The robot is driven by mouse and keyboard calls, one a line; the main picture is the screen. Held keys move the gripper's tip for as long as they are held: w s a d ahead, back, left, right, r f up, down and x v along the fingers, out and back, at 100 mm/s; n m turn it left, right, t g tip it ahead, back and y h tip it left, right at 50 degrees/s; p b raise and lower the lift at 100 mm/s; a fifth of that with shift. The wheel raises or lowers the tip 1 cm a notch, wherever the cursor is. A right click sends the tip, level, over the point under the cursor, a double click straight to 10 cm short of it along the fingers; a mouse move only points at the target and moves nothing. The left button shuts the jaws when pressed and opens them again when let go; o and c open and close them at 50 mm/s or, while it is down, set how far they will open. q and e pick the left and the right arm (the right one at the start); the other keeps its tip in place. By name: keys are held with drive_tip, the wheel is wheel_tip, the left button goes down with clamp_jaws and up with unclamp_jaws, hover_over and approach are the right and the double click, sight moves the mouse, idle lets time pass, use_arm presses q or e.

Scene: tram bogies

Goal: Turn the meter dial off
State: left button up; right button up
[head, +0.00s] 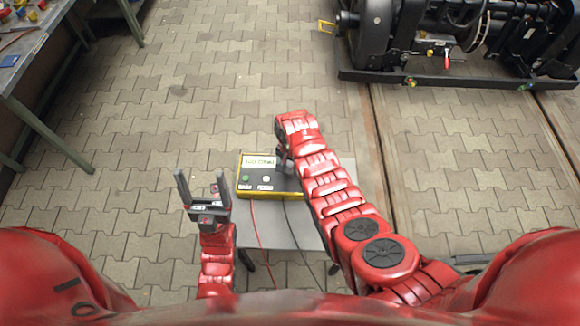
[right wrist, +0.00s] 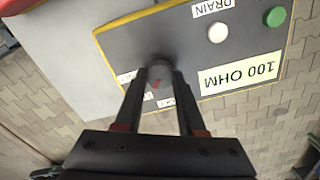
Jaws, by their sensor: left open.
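The meter (head: 268,187) is a yellow box with a dark face, lying on a grey table. In the right wrist view its dark panel (right wrist: 225,65) shows a white button, a green button and a "100 OHM" label. In the head view my right arm partly hides this spot. My left gripper (head: 202,180) is open and empty, left of the meter.
The grey table (head: 262,228) is small, with a red lead and a dark lead running from the meter over it. A workbench (head: 30,50) stands at the upper left. A black bogie (head: 450,40) stands at the upper right. Paved floor lies between.

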clamp_jaws()
drive_tip(key=shift+f+n+b, duration=0.15)
drive_tip(key=shift+n+b, duration=0.4)
drive_tip(key=shift+n, duration=0.15)
drive_tip(key=n+b, duration=0.2)
drive_tip(key=n, duration=0.1)
drive_tip(key=shift+a+n+b, duration=0.1)
drive_tip(key=shift+n+b, duration=0.8)
drive_tip(key=shift+n, duration=1.4)
drive_tip(key=o, duration=0.8)
unclamp_jaws()
drive_tip(key=shift+c, duration=0.2)
